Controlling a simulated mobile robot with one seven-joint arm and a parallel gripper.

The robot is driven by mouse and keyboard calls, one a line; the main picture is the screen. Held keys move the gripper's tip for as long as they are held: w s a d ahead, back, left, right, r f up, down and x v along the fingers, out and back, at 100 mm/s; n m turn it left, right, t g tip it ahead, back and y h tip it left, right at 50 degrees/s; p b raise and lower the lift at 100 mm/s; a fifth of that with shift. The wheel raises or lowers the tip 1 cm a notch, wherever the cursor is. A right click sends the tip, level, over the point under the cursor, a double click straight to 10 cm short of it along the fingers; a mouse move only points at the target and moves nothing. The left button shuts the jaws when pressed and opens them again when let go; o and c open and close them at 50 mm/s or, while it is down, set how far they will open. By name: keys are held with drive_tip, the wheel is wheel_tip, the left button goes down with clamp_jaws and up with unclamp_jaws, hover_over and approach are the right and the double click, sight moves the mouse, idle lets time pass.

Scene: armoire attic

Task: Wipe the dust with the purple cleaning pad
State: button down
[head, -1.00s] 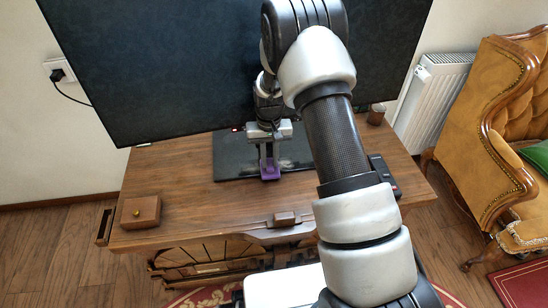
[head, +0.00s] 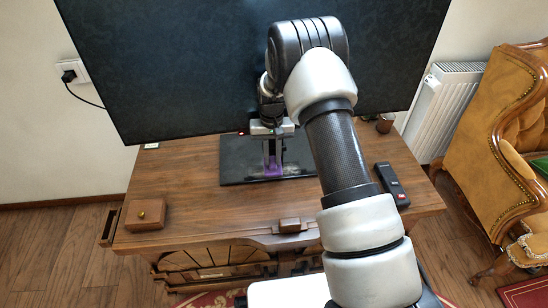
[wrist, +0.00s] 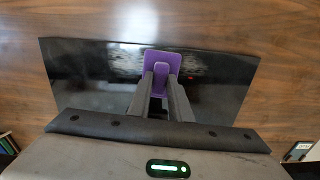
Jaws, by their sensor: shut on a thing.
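The purple cleaning pad (head: 272,168) is at the fingertips of my gripper (head: 272,152), low over the black stand base (head: 235,165) of the TV. In the wrist view the pad (wrist: 161,62) lies flat at the end of my gripper (wrist: 160,77), which is shut on its grey handle. I cannot tell whether the pad touches the base. Pale grey dust shows on the black surface, left of the pad (wrist: 127,57) and right of it (wrist: 196,65) in the wrist view. The pad and fingers hide part of the dust.
The large TV screen (head: 180,70) stands close behind my gripper. On the wooden desk (head: 190,195) are a small wooden box (head: 145,214) at left, a black handset (head: 391,184) at right and a small brown cup (head: 385,123) at the back right. An armchair (head: 500,150) stands at far right.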

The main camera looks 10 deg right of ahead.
sight(268, 174)
drive_tip(key=shift+w+a, duration=0.2)
drive_tip(key=shift+a, duration=1)
drive_tip(key=shift+s, duration=0.1)
drive_tip(key=shift+s+d+f+p, duration=0.15)
drive_tip(key=shift+s+p, duration=0.2)
drive_tip(key=shift+s, duration=1.7)
drive_tip(key=shift+a, duration=1.25)
drive_tip(key=shift+w+r+b, duration=0.2)
drive_tip(key=shift+w+b, duration=0.2)
drive_tip(key=shift+w, duration=1.65)
wheel_tip(268, 174, up, 6)
drive_tip(key=p, duration=0.3)
drive_tip(key=shift+p, duration=0.35)
